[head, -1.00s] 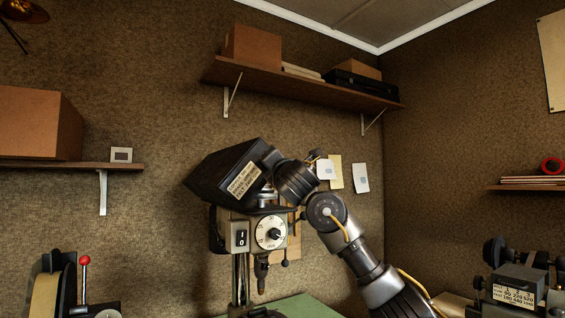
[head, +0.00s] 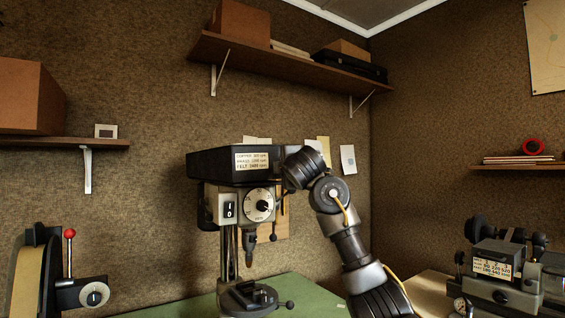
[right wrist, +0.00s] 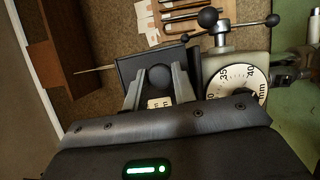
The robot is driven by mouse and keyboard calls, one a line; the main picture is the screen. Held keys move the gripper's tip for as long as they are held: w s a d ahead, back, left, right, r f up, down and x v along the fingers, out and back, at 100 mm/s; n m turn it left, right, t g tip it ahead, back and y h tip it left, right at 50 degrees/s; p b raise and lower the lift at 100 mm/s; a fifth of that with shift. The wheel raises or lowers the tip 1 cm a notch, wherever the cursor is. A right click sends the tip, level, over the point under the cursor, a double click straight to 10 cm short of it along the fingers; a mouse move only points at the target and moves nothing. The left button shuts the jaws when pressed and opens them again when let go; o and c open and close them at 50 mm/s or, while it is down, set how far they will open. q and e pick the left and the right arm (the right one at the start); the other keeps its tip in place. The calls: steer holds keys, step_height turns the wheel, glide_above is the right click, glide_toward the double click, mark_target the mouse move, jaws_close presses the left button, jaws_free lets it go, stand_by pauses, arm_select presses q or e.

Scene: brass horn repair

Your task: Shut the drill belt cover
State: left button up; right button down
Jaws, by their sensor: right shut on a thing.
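The drill belt cover (head: 215,164) is a black box on top of the drill press. It sits level on the drill head (head: 227,204), and I see no gap beneath it. Its label (head: 251,161) faces me. My right arm reaches the cover's right end, where the wrist hides the fingers in the head view. In the right wrist view my right gripper (right wrist: 160,80) is shut on the cover's round black knob (right wrist: 160,77). The dark cover (right wrist: 133,66) and the drill's dial (right wrist: 238,84) show around it. My left gripper is not in view.
The drill stands on a green bench top (head: 185,306). A grinder with a red-knobbed lever (head: 69,234) is at left, and another machine (head: 500,270) is at right. A shelf (head: 290,65) hangs on the wall above the cover.

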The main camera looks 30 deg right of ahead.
steer(key=shift+d+f+m, duration=0.1)
steer(key=shift+f+m, duration=0.2)
steer(key=shift+f, duration=0.2)
steer(key=shift+w+f, duration=0.1)
steer(key=c, duration=1.1)
jaws_free()
steer(key=shift+c, duration=0.2)
steer(key=b+v, duration=0.5)
steer(key=v, duration=0.6)
steer(key=shift+d+r, duration=0.15)
steer(key=shift+r, duration=0.05)
